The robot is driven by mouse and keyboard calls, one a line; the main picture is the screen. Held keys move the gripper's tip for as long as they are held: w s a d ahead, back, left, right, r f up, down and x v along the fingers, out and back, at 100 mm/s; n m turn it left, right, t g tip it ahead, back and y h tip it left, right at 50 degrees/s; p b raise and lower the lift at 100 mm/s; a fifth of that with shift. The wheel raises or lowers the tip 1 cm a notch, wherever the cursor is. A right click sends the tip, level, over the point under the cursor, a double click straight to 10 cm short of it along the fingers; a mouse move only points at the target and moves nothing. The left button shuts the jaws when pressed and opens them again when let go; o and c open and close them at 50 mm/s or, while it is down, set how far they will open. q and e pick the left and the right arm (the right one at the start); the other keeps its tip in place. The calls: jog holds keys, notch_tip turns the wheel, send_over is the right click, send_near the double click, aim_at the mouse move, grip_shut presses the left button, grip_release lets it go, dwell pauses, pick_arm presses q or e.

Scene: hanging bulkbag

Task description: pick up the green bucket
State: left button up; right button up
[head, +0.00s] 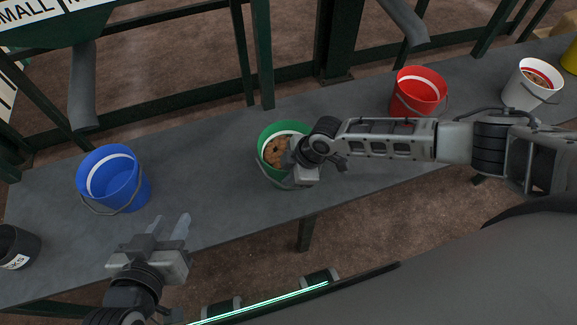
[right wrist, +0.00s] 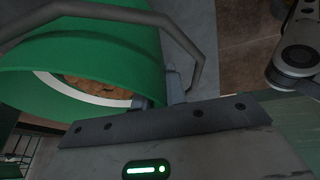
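The green bucket (head: 268,133) stands on the grey table near the middle in the head view, with brown round pieces inside and a pale band below its rim. My right gripper (head: 290,163) is at its near right edge and hides part of it. In the right wrist view the green bucket (right wrist: 110,58) fills the upper left, its grey handle arching over. My right gripper's fingers (right wrist: 159,95) are close together, one on each side of the bucket's edge, seemingly shut on it. My left gripper (head: 168,226) is open and empty, at the table's front edge.
A blue bucket (head: 120,185) stands to the left on the table (head: 225,200), a dark pot (head: 15,248) at the far left. A red bucket (head: 418,95) and a white bucket (head: 525,92) stand to the right. Dark green rails (head: 255,50) run behind the table.

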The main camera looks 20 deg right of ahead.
jog(key=shift+f, duration=0.15)
grip_shut()
dwell(0.9)
dwell(0.4)
jog(key=shift+w+a, duration=0.1)
jog(key=shift+w, duration=0.05)
jog(key=shift+r, duration=0.25)
